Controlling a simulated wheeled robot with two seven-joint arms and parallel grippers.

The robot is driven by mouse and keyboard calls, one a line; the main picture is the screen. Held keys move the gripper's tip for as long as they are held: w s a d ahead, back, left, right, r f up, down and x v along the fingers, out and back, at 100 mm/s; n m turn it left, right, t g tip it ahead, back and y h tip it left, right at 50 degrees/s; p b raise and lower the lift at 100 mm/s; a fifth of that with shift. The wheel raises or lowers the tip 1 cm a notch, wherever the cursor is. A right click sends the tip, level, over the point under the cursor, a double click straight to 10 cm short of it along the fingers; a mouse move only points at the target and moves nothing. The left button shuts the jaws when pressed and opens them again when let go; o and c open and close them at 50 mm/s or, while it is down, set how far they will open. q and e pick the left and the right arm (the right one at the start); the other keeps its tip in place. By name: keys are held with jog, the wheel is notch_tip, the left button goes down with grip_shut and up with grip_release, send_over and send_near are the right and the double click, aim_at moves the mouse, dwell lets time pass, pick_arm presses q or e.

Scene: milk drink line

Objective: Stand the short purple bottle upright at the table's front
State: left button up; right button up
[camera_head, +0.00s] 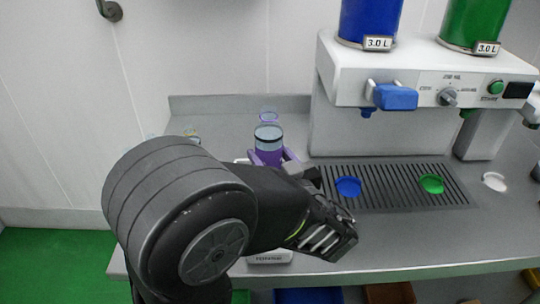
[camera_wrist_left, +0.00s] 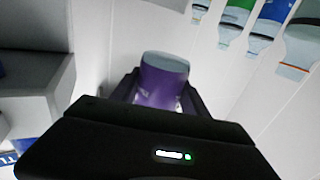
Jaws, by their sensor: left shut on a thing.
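A purple bottle with a pale blue-grey top (camera_head: 268,138) is held near the back of the table, left of the dispenser; its lower part is hidden behind my left arm. My left gripper (camera_head: 268,158) is shut on it. In the left wrist view the purple bottle (camera_wrist_left: 162,82) sits between the two dark fingers, and its lower end is hidden by the gripper body. My right gripper is in neither view.
The grey table (camera_head: 420,240) has clear room at its front right. A slotted drip tray (camera_head: 395,187) with blue and green discs lies below the white dispenser (camera_head: 425,75). A white device (camera_head: 270,258) is partly hidden by my arm. Several coloured bottles (camera_wrist_left: 262,38) show in the wrist view.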

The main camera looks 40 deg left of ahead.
pick_arm(q)
jog(key=w+d+f+t, duration=0.1)
jog(key=w+d, duration=0.1)
jog(key=d, duration=0.4)
jog(key=d+f, duration=0.3)
jog(key=f, duration=0.3)
jog(key=d+f+m+t+h, duration=0.1)
jog(key=d+f, duration=0.2)
jog(key=f, duration=0.3)
jog(key=d+f+m, duration=0.1)
jog(key=d+f, duration=0.2)
jog(key=f, duration=0.4)
jog(key=shift+w+d+t+h, duration=0.3)
jog(key=shift+w, duration=0.1)
